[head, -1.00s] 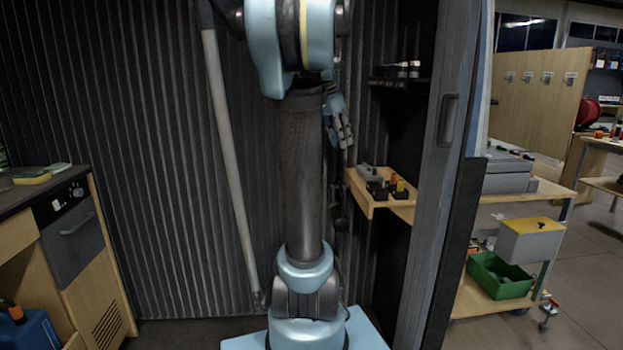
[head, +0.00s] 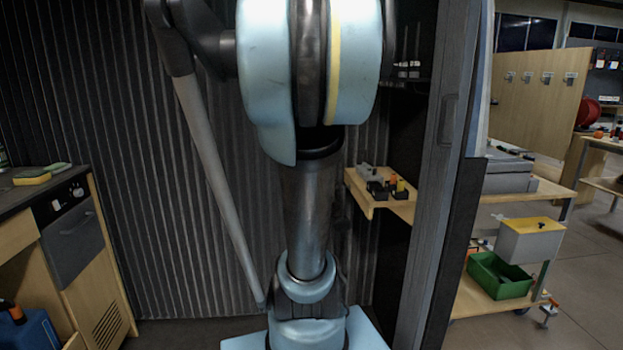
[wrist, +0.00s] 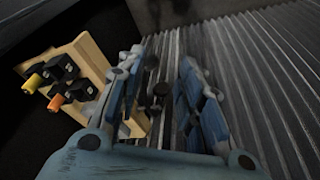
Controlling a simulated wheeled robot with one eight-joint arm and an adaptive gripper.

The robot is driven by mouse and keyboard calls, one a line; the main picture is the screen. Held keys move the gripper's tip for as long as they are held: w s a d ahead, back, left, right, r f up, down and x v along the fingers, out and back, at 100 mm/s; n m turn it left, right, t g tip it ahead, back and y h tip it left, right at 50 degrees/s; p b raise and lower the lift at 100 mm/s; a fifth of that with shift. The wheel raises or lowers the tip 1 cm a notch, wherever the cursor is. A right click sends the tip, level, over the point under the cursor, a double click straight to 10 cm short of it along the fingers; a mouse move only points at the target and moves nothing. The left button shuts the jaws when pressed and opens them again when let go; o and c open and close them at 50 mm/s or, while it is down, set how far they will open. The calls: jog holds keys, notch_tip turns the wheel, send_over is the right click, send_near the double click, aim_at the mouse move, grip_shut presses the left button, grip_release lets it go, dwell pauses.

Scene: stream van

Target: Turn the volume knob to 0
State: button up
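My gripper (wrist: 161,65) shows in the wrist view with its two blue-grey fingers apart and nothing held between them. In the head view my own arm hides it. Small dark rounded shapes (wrist: 160,90) show in the gap between the fingers, against the ribbed wall; I cannot tell what they are or whether the fingers touch them. I cannot identify a volume knob for certain in either view. The cabinet at the left of the head view has small knobs (head: 77,191) on its dark front panel, far from my arm.
A wooden shelf (head: 372,207) holds several black blocks (head: 378,189) with orange and yellow parts; it also shows left of my fingers in the wrist view (wrist: 97,62). A ribbed wall (head: 150,230) stands behind my arm. A dark door frame (head: 440,200) stands at the right.

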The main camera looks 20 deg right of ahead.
jog(key=shift+s+a+f+n, duration=0.6)
jog(key=shift+a+f, duration=0.2)
jog(key=shift+a, duration=0.1)
